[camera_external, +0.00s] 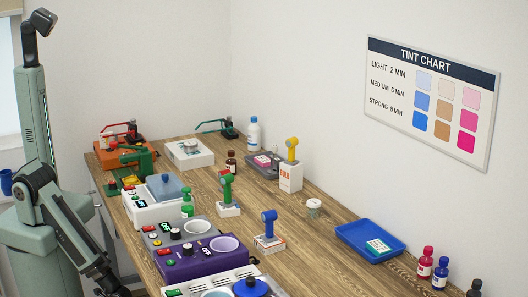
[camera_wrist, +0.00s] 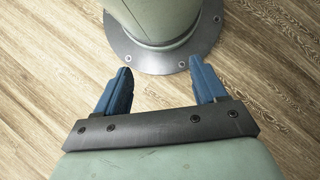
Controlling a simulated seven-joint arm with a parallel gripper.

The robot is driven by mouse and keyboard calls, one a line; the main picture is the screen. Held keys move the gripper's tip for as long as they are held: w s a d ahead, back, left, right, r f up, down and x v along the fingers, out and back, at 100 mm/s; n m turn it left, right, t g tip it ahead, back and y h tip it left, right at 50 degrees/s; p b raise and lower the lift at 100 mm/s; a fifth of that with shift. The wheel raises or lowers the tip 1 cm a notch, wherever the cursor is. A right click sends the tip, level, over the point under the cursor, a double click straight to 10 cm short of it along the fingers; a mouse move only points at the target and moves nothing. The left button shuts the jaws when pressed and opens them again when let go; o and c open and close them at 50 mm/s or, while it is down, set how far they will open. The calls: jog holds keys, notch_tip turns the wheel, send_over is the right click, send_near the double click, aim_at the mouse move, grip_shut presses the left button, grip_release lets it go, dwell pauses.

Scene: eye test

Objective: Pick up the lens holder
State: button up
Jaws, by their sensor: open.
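Several small upright tools could be the lens holder; I cannot tell which one is meant. A blue one (camera_external: 268,222) stands on a small white-and-red base at the middle of the table. A green one (camera_external: 226,186) stands on a white base farther back. A yellow one (camera_external: 291,149) is on a white lettered box (camera_external: 290,179). In the wrist view my gripper (camera_wrist: 160,66) has two blue fingers wide apart with nothing between them. It points down at wooden flooring beside a bolted round base. No lens holder shows there. In the external view my arm is at the lower left, away from these tools.
A purple machine (camera_external: 186,266) and a white one (camera_external: 157,208) line the table's left side. A blue tray (camera_external: 356,238) with a card (camera_external: 378,246) lies at right, near red (camera_external: 425,262) and blue (camera_external: 440,273) bottles. A small jar (camera_external: 314,208) stands mid-table. The wood around it is clear.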

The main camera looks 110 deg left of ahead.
jog(key=shift+c, duration=1.1)
